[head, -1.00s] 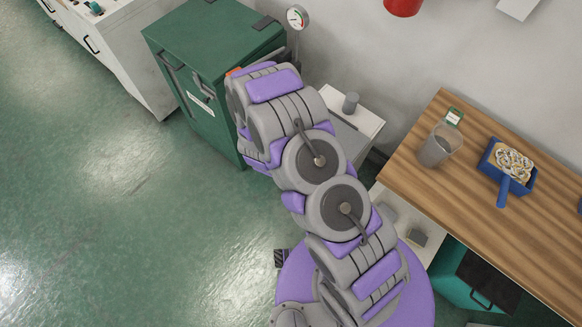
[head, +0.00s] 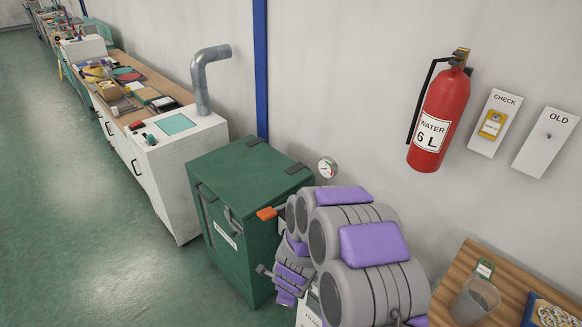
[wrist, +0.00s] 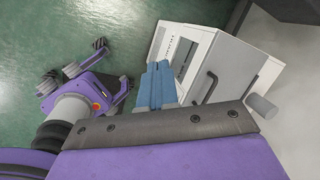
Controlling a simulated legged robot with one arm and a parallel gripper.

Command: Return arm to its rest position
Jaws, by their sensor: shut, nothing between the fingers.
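My purple and grey arm (head: 360,250) rises folded at the lower middle of the head view, in front of the wall and overlapping the right side of the green cabinet. I cannot make out its fingertips in the head view. In the wrist view, my gripper (wrist: 159,68) shows as blue fingers lying close together, shut with nothing between them. The fingers point toward the top of the picture, beside a white boxy unit. Part of my purple body (wrist: 85,100) shows at the left of the wrist view.
A green cabinet (head: 245,185) with an orange lever stands left of my arm. A white boxy unit (wrist: 190,55) is near my fingers. A wooden table (head: 462,265) with a clear cup (head: 474,300) is at the lower right. A red fire extinguisher (head: 440,115) hangs on the wall. Green floor lies open at left.

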